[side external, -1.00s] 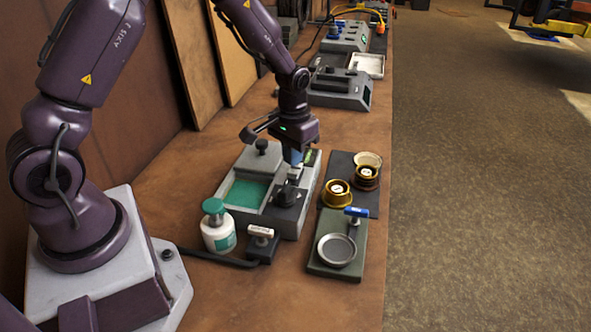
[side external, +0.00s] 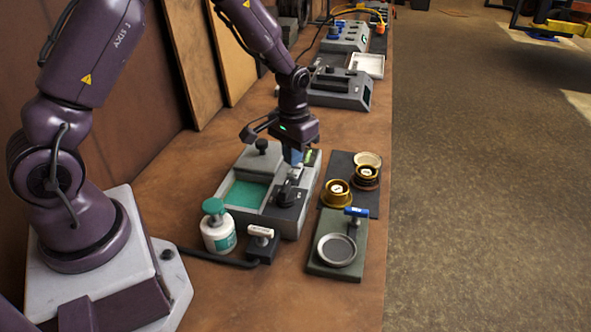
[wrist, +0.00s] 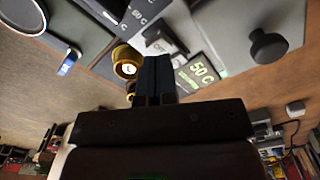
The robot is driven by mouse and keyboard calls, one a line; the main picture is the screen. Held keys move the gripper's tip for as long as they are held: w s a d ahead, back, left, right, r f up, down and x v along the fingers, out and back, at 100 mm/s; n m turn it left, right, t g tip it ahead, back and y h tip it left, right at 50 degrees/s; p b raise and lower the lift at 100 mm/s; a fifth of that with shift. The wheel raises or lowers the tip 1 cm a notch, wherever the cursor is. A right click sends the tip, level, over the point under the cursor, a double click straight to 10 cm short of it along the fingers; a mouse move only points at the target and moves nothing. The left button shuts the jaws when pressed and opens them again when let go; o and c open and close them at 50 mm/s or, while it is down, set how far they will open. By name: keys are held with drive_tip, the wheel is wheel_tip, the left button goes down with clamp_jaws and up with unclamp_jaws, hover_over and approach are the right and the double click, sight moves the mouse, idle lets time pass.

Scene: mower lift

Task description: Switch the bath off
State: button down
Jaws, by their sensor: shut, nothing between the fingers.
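The bath (side external: 250,205) is a grey box with a green basin (side external: 246,193) on the left and a lid with a black knob (side external: 262,146) at its back. A black dial (side external: 287,196) sits on the dark panel at its front right. A lit display (side external: 310,157) is at the back right; in the wrist view the display (wrist: 197,73) reads 50 C. My gripper (side external: 295,163) points down just above the bath, behind the dial. Its fingers (wrist: 154,75) are shut and empty in the wrist view. I cannot tell whether they touch the panel.
A white bottle with a green cap (side external: 218,228) and a white-handled black block (side external: 262,243) stand in front. On the right are brass cups (side external: 337,193) on a dark mat and a green plate with a round dish (side external: 337,250). More grey equipment (side external: 340,88) stands behind.

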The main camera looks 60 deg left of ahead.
sight(293, 171)
drive_tip(key=shift+f, duration=1.35)
idle(1.0)
drive_tip(key=shift+r, duration=3.5)
drive_tip(key=s+d+r+m+t, duration=0.1)
drive_tip(key=s+d+r+t, duration=0.1)
drive_tip(key=s+r, duration=0.8)
drive_tip(key=s+d+r+m+t, duration=0.2)
drive_tip(key=s+d+r, duration=0.3)
drive_tip(key=s+r, duration=0.4)
drive_tip(key=shift+s+r+t, duration=0.4)
drive_tip(key=shift+s+t, duration=0.05)
drive_tip(key=shift+t, duration=0.35)
